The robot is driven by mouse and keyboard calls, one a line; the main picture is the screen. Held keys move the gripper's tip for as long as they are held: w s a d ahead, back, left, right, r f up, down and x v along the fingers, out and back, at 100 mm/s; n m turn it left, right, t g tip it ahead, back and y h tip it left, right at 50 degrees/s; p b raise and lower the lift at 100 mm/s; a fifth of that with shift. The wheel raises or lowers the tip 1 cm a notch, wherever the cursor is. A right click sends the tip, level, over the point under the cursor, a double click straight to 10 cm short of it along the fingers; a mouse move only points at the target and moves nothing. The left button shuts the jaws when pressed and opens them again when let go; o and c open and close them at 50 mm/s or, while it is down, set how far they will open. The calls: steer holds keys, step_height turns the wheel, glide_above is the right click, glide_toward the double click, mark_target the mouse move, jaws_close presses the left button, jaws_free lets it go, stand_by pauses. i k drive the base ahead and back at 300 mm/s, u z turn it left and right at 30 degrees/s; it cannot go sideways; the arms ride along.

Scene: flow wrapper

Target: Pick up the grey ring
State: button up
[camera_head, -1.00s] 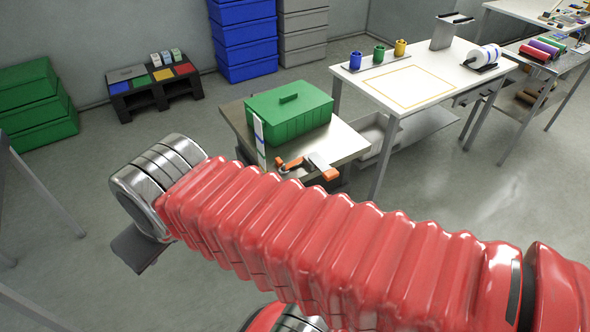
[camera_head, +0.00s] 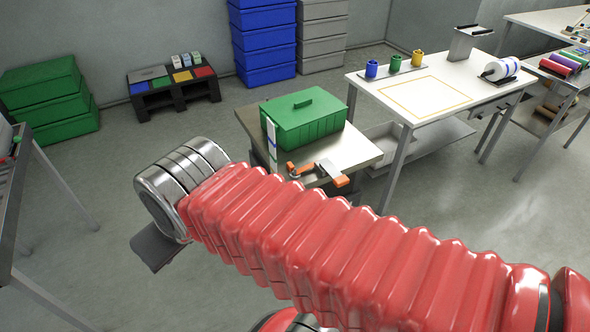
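I see no grey ring that I can make out in the body camera view. My red ribbed arm crosses the front of the view, with a silver joint at its left end. A dark grey flat part hangs below that joint; I cannot tell whether it belongs to my gripper. No gripper fingertips show. My arm hides part of the floor in front of the small metal table (camera_head: 362,153).
A green box (camera_head: 303,124) and an orange-handled tool (camera_head: 331,172) are on the small table. A white table (camera_head: 458,108) with blue, green and yellow cups stands right. Green (camera_head: 45,92) and blue (camera_head: 263,40) crates line the wall. A table edge (camera_head: 14,190) is at left.

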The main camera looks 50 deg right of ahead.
mark_target(290, 167)
steer(key=z, duration=0.9)
steer(key=i, duration=1)
